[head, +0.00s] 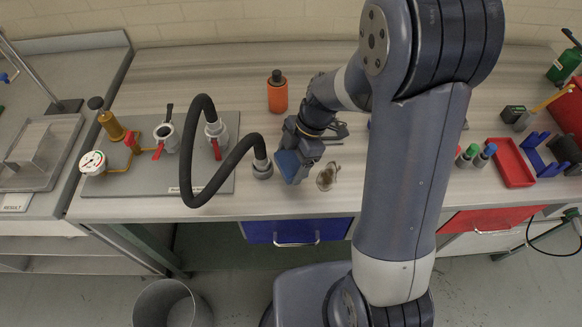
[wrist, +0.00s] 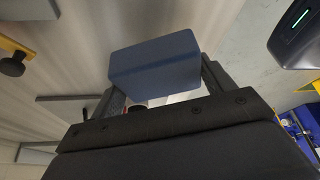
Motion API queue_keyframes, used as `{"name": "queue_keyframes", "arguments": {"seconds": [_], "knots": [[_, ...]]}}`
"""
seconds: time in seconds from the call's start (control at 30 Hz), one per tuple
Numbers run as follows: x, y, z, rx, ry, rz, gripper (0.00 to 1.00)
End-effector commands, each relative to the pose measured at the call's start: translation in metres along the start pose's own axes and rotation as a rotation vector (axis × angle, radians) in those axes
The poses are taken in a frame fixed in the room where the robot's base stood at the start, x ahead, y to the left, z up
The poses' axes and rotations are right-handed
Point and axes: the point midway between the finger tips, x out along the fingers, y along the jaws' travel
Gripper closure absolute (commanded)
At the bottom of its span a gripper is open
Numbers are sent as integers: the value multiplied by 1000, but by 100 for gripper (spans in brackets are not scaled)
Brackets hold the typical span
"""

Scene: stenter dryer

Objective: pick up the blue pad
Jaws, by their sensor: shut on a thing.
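The blue pad (wrist: 155,65) is a flat-faced blue block held between the two fingers of my gripper (wrist: 158,100) in the wrist view. In the head view the blue pad (head: 289,166) shows at the tip of my gripper (head: 297,156), over the front part of the bench. My gripper is shut on the pad. I cannot tell from these frames whether the pad is touching the bench top or just above it.
A black hose (head: 203,150) arches from a valve panel (head: 222,183) to a grey fitting left of my gripper. An orange bottle (head: 277,96) stands behind it. A small brownish item (head: 327,177) lies close on the right. A red tray (head: 511,163) is farther right.

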Motion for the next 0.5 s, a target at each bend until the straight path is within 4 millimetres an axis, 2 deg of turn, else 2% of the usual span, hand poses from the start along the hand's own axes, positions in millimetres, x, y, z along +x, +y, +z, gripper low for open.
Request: {"name": "queue_keyframes", "arguments": {"seconds": [0.5], "knots": [[-102, 1, -42, -3, -2, 4, 49]]}}
